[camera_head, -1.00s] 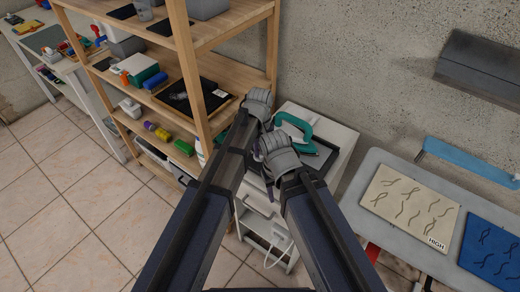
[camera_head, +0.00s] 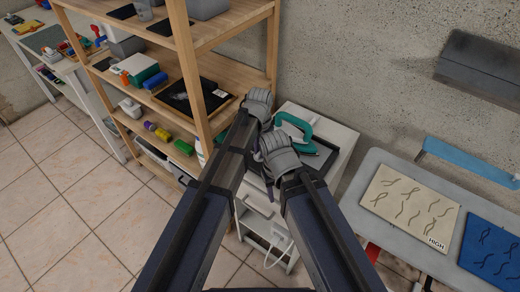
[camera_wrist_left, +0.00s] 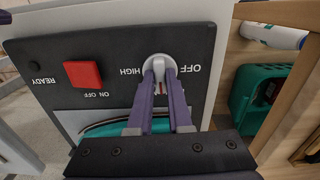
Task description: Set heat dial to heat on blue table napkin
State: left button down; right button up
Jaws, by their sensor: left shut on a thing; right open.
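In the left wrist view, a grey-white heat dial (camera_wrist_left: 160,62) sits on a dark panel (camera_wrist_left: 110,50) between upside-down HIGH and OFF labels. My left gripper (camera_wrist_left: 162,78) has its purple fingers shut on the dial; they hide part of it and other labels. In the head view my left gripper (camera_head: 258,103) is by the shelf post, its fingertips hidden. My right gripper (camera_head: 270,180) is open and empty over the cabinet's front. A teal iron (camera_head: 297,130) stands on the cabinet. The blue napkin (camera_head: 492,248) lies on the grey table, cut off at right.
A beige napkin (camera_head: 410,200) marked HIGH lies beside the blue one. A red switch (camera_wrist_left: 83,74) with ON and OFF labels is on the panel near the dial. A wooden shelf (camera_head: 185,60) with several items stands close at left. Tiled floor is open at lower left.

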pick_arm(q)
jog(key=m, duration=0.5)
jog(key=shift+m, duration=0.7)
jog(key=c, duration=0.8)
grip_release()
jog(key=shift+c, duration=0.2)
jog(key=shift+r, duration=0.1)
notch_tip(320, 180, up, 8)
jog(key=p, duration=0.8)
jog(key=shift+f, duration=0.2)
